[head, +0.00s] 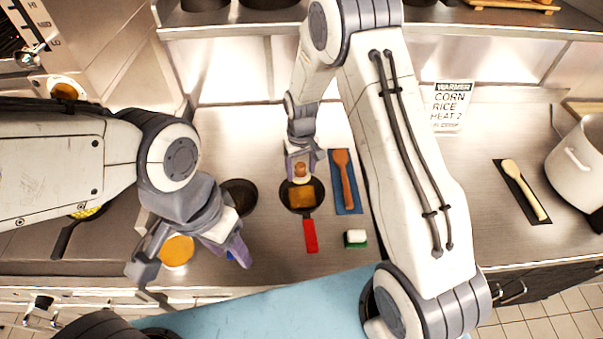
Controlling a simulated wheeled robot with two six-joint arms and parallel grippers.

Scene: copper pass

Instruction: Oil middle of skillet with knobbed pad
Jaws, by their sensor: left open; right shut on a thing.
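A small dark skillet (314,184) with a red handle (310,236) sits on the steel counter, handle toward me. A golden-brown square patch (302,197) shows in its middle; I cannot tell what it is. My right gripper (300,168) is shut on the brown knob of the knobbed pad (301,180). The pad is at the skillet's far edge in the picture; I cannot tell whether it touches the pan. My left gripper (190,262) is open and empty near the counter's front edge, over a round orange-topped container (177,250).
A brown spatula lies on a blue mat (341,208) right of the skillet. A green-and-white sponge (356,238) lies nearby. A dark round dish (239,194) is to the left.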

